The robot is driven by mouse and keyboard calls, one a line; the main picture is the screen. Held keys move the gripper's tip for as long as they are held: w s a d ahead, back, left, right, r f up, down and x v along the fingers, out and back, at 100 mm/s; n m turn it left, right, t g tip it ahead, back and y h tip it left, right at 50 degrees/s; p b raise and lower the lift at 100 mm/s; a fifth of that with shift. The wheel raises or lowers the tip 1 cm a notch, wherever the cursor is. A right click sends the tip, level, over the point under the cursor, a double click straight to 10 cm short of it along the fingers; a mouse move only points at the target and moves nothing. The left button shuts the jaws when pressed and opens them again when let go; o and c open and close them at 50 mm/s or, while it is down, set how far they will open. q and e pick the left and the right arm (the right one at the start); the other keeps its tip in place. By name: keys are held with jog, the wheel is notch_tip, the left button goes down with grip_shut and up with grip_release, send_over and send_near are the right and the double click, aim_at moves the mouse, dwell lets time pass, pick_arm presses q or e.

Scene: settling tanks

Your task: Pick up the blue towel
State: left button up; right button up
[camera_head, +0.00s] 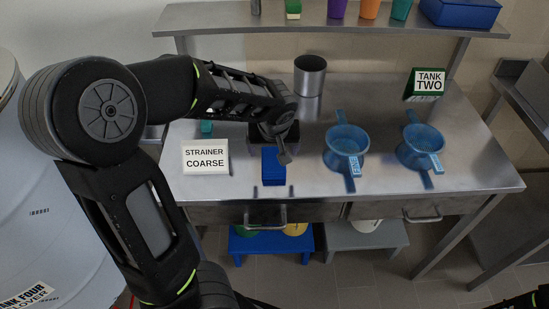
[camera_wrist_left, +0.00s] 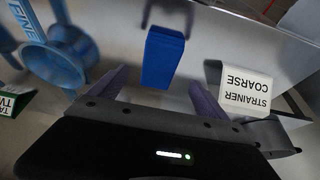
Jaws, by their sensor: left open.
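The blue towel (camera_head: 273,167) is a neat blue block on the steel counter near its front edge, in the head view. In the left wrist view the towel (camera_wrist_left: 162,58) lies just beyond and between the fingers, with nothing seen gripping it. My left gripper (camera_head: 281,148) is over the counter at the towel's back end, pointing down, its fingers partly hidden by the wrist. In the left wrist view the gripper (camera_wrist_left: 157,92) has its two fingers spread wide and empty. My right gripper is out of view.
The "STRAINER COARSE" sign (camera_head: 205,157) stands left of the towel. Two blue strainers (camera_head: 346,146) (camera_head: 419,147) stand to the right. A steel cylinder (camera_head: 310,75) and "TANK TWO" sign (camera_head: 428,82) stand farther back.

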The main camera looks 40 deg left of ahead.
aim_at(273, 157)
pick_arm(q)
jog(key=shift+x, duration=1.2)
jog(key=shift+p+x, duration=0.55)
jog(key=shift+x, duration=2.1)
jog(key=shift+r, duration=0.1)
jog(key=c, duration=1.5)
jog(key=shift+o, duration=0.2)
jog(key=shift+r, duration=0.1)
